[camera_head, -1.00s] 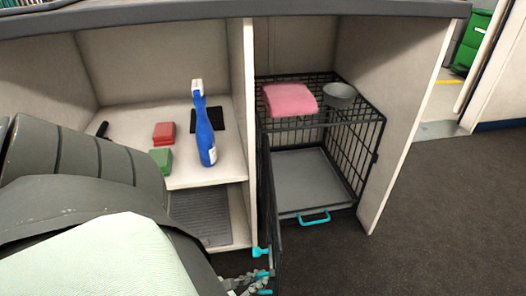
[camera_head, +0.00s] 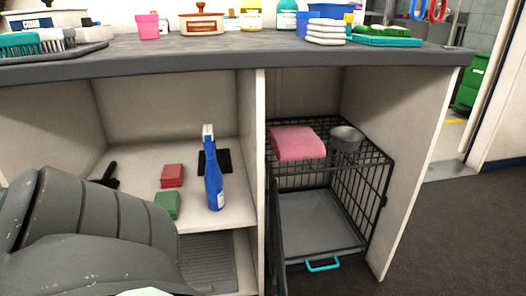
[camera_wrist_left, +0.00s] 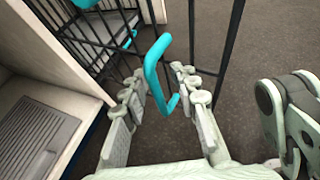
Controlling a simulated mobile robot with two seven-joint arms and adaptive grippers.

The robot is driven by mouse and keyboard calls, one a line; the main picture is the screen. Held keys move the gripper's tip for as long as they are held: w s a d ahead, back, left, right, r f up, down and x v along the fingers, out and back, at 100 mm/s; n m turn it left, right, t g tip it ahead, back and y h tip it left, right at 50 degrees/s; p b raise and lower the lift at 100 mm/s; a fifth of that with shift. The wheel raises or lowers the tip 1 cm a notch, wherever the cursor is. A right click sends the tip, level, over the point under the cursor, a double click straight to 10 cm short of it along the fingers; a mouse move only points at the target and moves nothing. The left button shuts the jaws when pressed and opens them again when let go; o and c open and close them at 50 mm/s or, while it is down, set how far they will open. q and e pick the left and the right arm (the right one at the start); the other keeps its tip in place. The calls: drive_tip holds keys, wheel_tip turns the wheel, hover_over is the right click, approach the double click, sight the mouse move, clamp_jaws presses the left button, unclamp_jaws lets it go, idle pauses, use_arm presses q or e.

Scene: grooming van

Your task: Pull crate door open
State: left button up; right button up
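The black wire crate (camera_head: 371,205) stands in the right bay under the counter. Its front is open, with the door (camera_head: 276,225) swung out at its left side and seen almost edge-on. In the left wrist view, the teal door handle (camera_wrist_left: 152,72) lies between the fingers of my left gripper (camera_wrist_left: 159,78). The fingers are apart, with gaps showing beside the handle; contact is unclear. Door bars (camera_wrist_left: 231,50) show beyond the fingers. In the head view my left arm covers the lower left, and its gripper is out of frame.
A pink towel (camera_head: 297,143) and a grey bowl (camera_head: 346,138) sit on the crate. A divider panel (camera_head: 261,180) stands left of it. A blue spray bottle (camera_head: 213,175) stands on the left shelf. Open dark floor (camera_head: 455,230) lies to the right.

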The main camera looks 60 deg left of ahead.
use_arm(q)
drive_tip(key=shift+w+a, duration=0.1)
drive_tip(key=shift+a, duration=0.05)
drive_tip(key=shift+s, duration=0.2)
drive_tip(key=v, duration=1.1)
drive_tip(key=shift+s+r, duration=0.15)
drive_tip(key=shift+s, duration=0.15)
